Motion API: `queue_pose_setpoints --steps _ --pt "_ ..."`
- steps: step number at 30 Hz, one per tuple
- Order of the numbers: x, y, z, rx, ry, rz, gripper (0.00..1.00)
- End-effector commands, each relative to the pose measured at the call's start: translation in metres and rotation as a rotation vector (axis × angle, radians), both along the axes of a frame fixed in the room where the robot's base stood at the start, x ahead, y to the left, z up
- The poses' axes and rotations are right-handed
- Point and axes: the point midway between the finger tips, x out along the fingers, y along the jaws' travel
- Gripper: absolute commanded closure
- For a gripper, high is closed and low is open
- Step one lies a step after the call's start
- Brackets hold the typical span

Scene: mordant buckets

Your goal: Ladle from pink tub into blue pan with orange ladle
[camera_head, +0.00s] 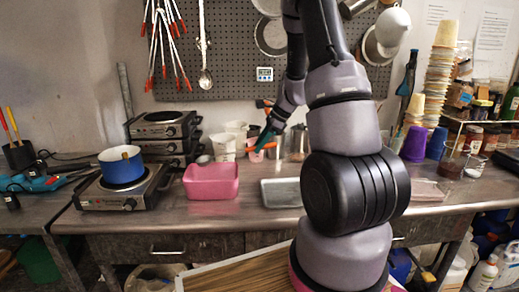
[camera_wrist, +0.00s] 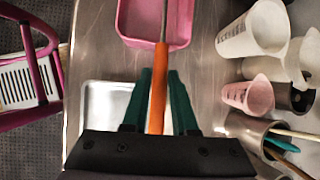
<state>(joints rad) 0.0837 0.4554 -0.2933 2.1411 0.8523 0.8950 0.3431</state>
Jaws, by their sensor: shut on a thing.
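My gripper (camera_head: 264,138) has green fingers and is above the counter, to the right of the pink tub. In the wrist view, my gripper (camera_wrist: 160,78) is shut on the orange handle of the ladle (camera_wrist: 158,95). The ladle's grey shaft runs up over the pink tub (camera_wrist: 126,32) and out of the picture; its bowl is not visible. The pink tub (camera_head: 211,187) stands on the counter. The blue pan (camera_head: 121,172) sits on a hot plate at the left, with something brownish showing at its top.
A shallow metal tray (camera_head: 281,193) lies right of the tub; it also shows in the wrist view (camera_wrist: 107,105). A pink measuring cup (camera_wrist: 249,96) and white jugs (camera_wrist: 255,30) stand close by. Stacked hot plates (camera_head: 162,132) stand behind the pan.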

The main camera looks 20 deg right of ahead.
Motion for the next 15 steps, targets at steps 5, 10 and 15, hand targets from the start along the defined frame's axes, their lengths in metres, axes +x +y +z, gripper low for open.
queue_pose_setpoints --steps 5,10,15 --pt "0.0000 -0.0002 0.0059 -0.001 0.000 -0.002 1.00" --pt "-0.0002 -0.0003 0.0062 -0.001 0.001 -0.001 1.00" --pt "-0.0002 -0.0005 0.0067 0.003 -0.001 -0.002 1.00"
